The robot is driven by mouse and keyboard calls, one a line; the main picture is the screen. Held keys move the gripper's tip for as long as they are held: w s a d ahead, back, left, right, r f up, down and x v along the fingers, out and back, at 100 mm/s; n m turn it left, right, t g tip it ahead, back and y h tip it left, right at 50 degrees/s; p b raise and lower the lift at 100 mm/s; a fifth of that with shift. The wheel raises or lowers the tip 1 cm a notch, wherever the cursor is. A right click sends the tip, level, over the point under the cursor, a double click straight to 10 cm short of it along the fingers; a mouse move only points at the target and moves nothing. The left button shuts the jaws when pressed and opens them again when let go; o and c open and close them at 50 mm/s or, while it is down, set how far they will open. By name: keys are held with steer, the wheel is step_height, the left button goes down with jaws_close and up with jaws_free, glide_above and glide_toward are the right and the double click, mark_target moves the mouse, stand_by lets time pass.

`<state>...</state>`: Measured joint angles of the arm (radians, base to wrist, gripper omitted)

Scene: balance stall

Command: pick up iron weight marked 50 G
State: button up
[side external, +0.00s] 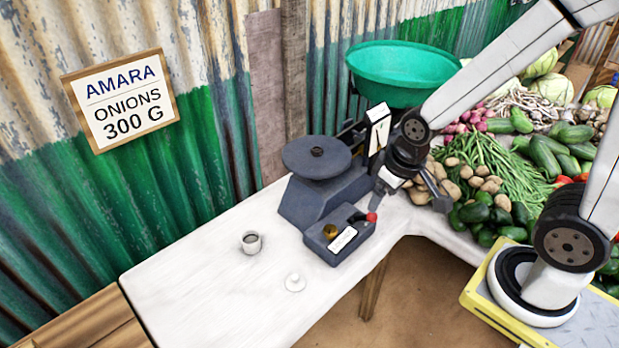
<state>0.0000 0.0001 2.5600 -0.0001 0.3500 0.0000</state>
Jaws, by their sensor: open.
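No 50 G marking is readable, so I cannot tell which piece is that iron weight. A dark grey weight box (322,243) with a white label stands on the white table. A brass-coloured piece (330,231) sits in it, and a small dark shape (356,217) shows near its far right end. A red knob-like piece (371,217) is at that right corner.
A balance scale with a dark round plate (316,156) and green pan (402,72) stands behind the box. Vegetables (480,160) crowd the right. The table's left front is clear.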

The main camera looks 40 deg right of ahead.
steer(key=n+t+y, duration=0.6)
steer(key=t, duration=0.3)
glide_above(317, 151)
steer(key=s+d, duration=0.2)
steer(key=d, duration=0.1)
steer(key=shift+s+r+n+g+y, duration=0.15)
steer(key=shift+s+n+g+y, duration=0.25)
steer(key=shift+g+y, duration=0.15)
steer(key=shift+w+f, duration=0.1)
steer(key=shift+f, duration=1.65)
